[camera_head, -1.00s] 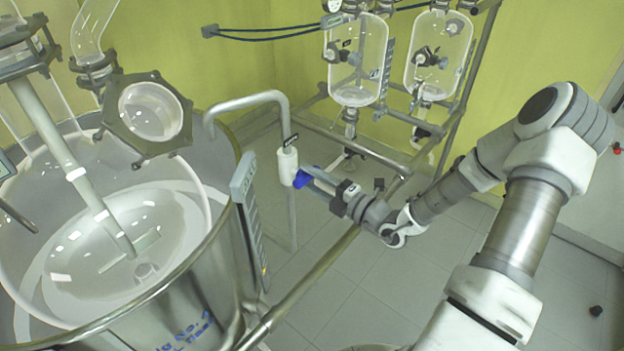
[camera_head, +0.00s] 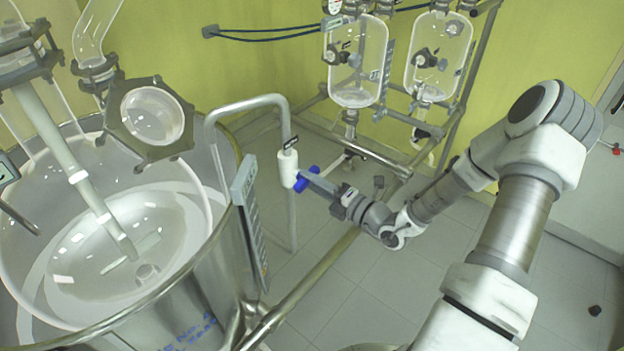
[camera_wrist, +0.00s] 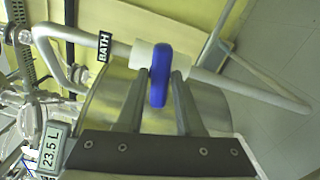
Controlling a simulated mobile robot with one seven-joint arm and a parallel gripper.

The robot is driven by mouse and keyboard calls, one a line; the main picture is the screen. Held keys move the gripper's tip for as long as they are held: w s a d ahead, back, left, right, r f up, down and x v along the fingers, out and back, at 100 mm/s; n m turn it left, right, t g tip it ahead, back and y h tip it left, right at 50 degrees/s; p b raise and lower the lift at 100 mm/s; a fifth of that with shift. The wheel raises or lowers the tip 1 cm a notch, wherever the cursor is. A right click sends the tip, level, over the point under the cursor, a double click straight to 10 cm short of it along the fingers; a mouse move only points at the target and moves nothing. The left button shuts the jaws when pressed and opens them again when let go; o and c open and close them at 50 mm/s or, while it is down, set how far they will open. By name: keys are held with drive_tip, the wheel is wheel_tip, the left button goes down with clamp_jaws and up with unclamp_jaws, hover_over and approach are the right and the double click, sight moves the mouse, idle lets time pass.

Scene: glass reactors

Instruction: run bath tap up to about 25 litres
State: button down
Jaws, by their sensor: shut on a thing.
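The bath tap (camera_head: 288,167) is a white valve body on a bent metal pipe whose spout hooks over the bath rim. Its blue handle (camera_head: 302,182) points toward my gripper. In the wrist view the handle (camera_wrist: 159,70) stands between my two fingers, beside a tag reading "BATH" (camera_wrist: 104,47). My gripper (camera_head: 314,185) is shut on the blue handle; its fingers (camera_wrist: 161,86) flank it in the wrist view. A display (camera_wrist: 50,147) in the wrist view reads 23.5 L. The steel bath (camera_head: 165,315) holds a large glass vessel (camera_head: 70,235).
A metal rail (camera_head: 310,282) runs diagonally between the bath and my arm. A frame with two glass vessels (camera_head: 357,60) stands at the back. A stirrer shaft (camera_head: 75,165) reaches into the bath's vessel. The tiled floor right of the rail is largely clear.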

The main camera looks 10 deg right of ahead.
drive_tip(key=n, duration=0.6)
drive_tip(key=shift+n, duration=0.4)
idle(0.3)
drive_tip(key=c, duration=0.7)
unclamp_jaws()
drive_tip(key=v, duration=1.7)
drive_tip(key=shift+s+d, duration=0.1)
drive_tip(key=shift+s, duration=0.1)
